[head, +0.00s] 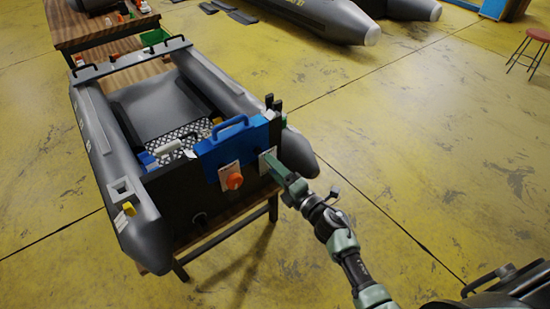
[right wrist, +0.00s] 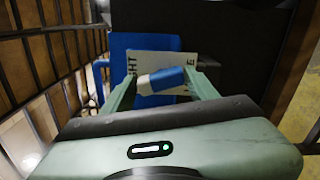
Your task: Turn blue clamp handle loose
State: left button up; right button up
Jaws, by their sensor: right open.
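The blue clamp handle (right wrist: 168,80), a short blue cylinder with a white end, shows in the right wrist view in front of a white label reading "GHT" (right wrist: 150,62). My right gripper (right wrist: 155,84) is open, with one finger on each side of the handle. I cannot tell whether the fingers touch it. In the head view my right gripper (head: 272,164) is at the boat's transom, right of a blue clamp plate (head: 225,150), and hides the handle. An orange round knob (head: 234,181) sits left of the gripper. My left gripper is out of view.
The grey inflatable boat (head: 150,235) rests on a wooden table (head: 205,240). Another table with a green bin (head: 155,37) stands behind. More grey boats (head: 320,18) lie at the back, and a red stool (head: 538,35) stands at right. The yellow floor at right is mostly clear.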

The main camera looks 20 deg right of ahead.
jog(key=m+p, duration=0.1)
jog(key=m, duration=0.2)
jog(key=m+p, duration=0.2)
jog(key=m, duration=0.2)
jog(key=m+p, duration=0.2)
jog(key=m, duration=0.1)
jog(key=shift+w+d+r+m, duration=0.1)
jog(key=shift+r+m, duration=0.15)
jog(key=shift+m, duration=0.05)
jog(key=shift+f+m+p, duration=0.15)
jog(key=shift+m+p, duration=0.15)
jog(key=shift+m, duration=1.15)
jog(key=shift+f+m+p, duration=0.15)
jog(key=shift+m+p, duration=0.15)
jog(key=shift+m, duration=1.15)
grip_shut()
